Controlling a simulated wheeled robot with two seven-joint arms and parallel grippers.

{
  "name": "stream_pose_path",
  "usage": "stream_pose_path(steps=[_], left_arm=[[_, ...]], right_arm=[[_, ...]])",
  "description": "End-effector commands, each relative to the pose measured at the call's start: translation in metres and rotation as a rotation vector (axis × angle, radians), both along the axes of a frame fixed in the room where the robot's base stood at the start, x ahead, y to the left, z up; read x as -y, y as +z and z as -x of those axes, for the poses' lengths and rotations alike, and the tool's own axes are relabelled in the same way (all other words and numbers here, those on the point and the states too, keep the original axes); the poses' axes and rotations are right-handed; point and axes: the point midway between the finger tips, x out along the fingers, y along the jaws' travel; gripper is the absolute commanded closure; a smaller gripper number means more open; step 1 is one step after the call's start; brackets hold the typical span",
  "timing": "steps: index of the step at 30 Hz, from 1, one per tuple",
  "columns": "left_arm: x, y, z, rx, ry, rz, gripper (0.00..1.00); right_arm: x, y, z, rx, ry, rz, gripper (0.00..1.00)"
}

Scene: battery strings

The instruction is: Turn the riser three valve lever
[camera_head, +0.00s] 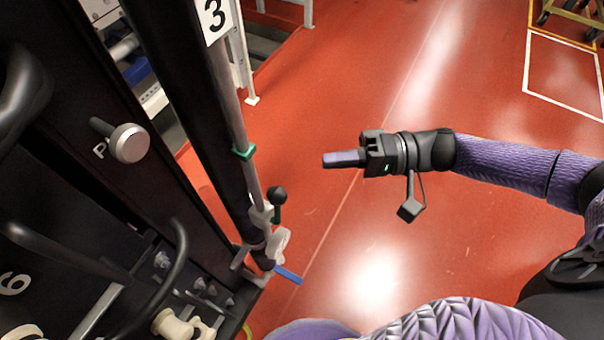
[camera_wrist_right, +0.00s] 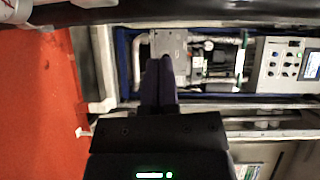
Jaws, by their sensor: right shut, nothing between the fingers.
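A short stem with a black ball knob (camera_head: 278,195) stands just above the valve. I cannot tell which of these is the named lever. My right gripper (camera_head: 328,160) is shut and empty, pointing left, to the right of the knob and apart from it. Its closed fingers also show in the right wrist view (camera_wrist_right: 160,75).
A silver knob (camera_head: 129,143) and dark curved handles (camera_head: 180,262) are on the black panel at left. A green clip (camera_head: 243,152) circles the pipe. Open red floor (camera_head: 420,240) lies right of the riser. The right wrist view shows a control box (camera_wrist_right: 285,65) beyond the fingers.

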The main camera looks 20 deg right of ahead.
Motion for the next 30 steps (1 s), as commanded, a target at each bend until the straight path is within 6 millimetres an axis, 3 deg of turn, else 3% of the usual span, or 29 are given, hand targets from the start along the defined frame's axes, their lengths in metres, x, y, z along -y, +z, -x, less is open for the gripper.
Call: stream_pose_path(steps=[4,10,23,30], left_arm=[[0.000,-0.010,0.008,-0.017,0.000,0.000,0.41],[0.000,-0.013,0.013,-0.029,0.000,0.000,0.41],[0.000,-0.015,0.010,-0.023,0.000,-0.001,0.41],[-0.001,0.016,-0.010,0.024,0.000,-0.001,0.41]], right_arm=[[-0.030,-0.005,-0.009,0.001,0.002,-0.004,1.00],[-0.055,-0.006,0.006,-0.001,0.001,-0.002,1.00],[-0.062,-0.004,0.009,0.001,-0.001,-0.001,1.00],[-0.076,0.008,0.018,0.074,-0.002,0.084,1.00]])
